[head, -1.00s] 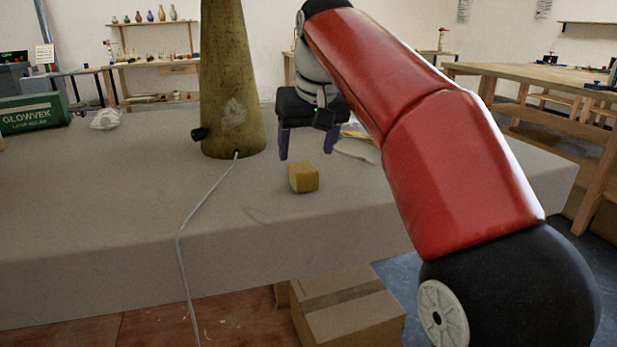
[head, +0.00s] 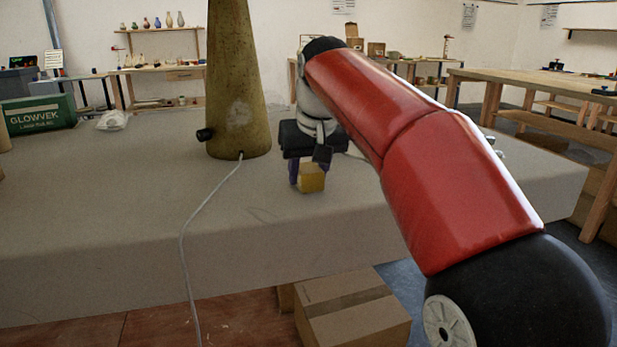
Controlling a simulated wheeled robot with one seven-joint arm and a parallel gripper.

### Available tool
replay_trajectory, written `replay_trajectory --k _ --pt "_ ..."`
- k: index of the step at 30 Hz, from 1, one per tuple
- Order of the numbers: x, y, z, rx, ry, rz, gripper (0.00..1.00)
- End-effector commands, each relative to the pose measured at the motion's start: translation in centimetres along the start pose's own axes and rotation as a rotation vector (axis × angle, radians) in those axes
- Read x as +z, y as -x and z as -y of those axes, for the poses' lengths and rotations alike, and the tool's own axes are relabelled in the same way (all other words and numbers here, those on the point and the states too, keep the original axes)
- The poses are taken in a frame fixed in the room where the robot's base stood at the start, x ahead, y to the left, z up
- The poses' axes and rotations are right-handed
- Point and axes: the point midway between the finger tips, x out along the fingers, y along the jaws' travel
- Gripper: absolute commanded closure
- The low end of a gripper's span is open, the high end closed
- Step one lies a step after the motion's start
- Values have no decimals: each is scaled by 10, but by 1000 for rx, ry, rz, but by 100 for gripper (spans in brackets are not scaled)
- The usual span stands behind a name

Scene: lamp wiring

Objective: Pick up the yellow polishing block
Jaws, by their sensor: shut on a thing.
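The yellow polishing block (head: 312,179) is a small cube on the pale work table (head: 110,190), right of the tall cone-shaped lamp base. My gripper (head: 308,176) points down at it from above, with its purple fingers shut on the block. The block covers part of the fingers, so the far finger shows little. I cannot tell whether the block is touching the table or just clear of it.
The olive lamp base (head: 237,100) stands close to the left, with a white cord (head: 186,240) running off the front edge. A green box (head: 38,115) and a white mask (head: 114,120) sit at the far left. The front left of the table is clear.

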Motion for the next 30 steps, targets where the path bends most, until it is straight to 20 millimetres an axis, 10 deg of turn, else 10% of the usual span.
replay_trajectory --k 30 --pt "-10 33 -2 1 -2 -2 81"
